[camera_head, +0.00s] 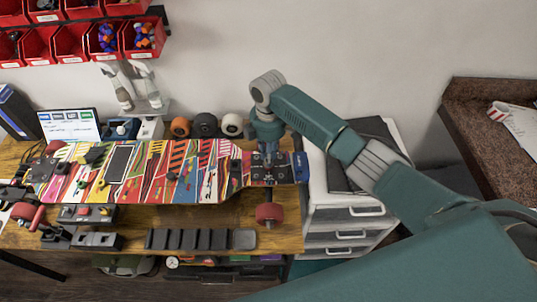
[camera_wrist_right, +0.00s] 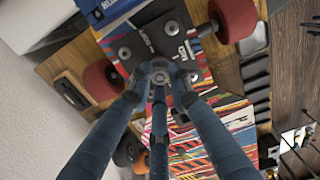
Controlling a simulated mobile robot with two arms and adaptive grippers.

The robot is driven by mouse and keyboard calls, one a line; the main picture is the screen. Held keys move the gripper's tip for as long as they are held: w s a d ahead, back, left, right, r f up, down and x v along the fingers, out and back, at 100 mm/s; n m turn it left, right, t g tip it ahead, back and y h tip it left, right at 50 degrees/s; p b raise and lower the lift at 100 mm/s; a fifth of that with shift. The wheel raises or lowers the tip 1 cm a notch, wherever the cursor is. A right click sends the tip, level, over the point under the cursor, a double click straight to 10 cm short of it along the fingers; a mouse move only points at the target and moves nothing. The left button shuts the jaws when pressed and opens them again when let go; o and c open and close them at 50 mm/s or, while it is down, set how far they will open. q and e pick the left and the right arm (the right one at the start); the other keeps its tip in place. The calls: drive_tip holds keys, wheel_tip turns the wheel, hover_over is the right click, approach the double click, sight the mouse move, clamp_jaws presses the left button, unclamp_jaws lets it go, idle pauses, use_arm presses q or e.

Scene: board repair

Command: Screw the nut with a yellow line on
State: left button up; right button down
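The skateboard (camera_head: 205,180) lies across the wooden workbench with its colourful striped side up. A dark truck plate (camera_head: 270,168) with wheels on either side sits at its right end; the plate also shows in the right wrist view (camera_wrist_right: 150,38). My right gripper (camera_head: 268,155) reaches down onto this plate from above. In the right wrist view its blue fingers (camera_wrist_right: 161,78) close around a small round grey metal piece (camera_wrist_right: 160,75), apparently the nut, at a plate corner. Its yellow line cannot be made out. Other round fasteners (camera_wrist_right: 124,53) show on the plate. My left gripper is not in view.
Several loose wheels (camera_head: 205,124) stand behind the board. A red wheel (camera_head: 269,212) sits at the front of the truck. A dark segmented tray (camera_head: 195,239) lies in front. A white drawer unit (camera_head: 340,215) stands right of the bench; red bins (camera_head: 72,42) hang above.

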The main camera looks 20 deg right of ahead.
idle(0.3)
drive_tip(key=m, duration=0.3)
drive_tip(key=shift+m, duration=1.4)
drive_tip(key=m, duration=0.2)
drive_tip(key=shift+m, duration=0.3)
drive_tip(key=m, duration=0.3)
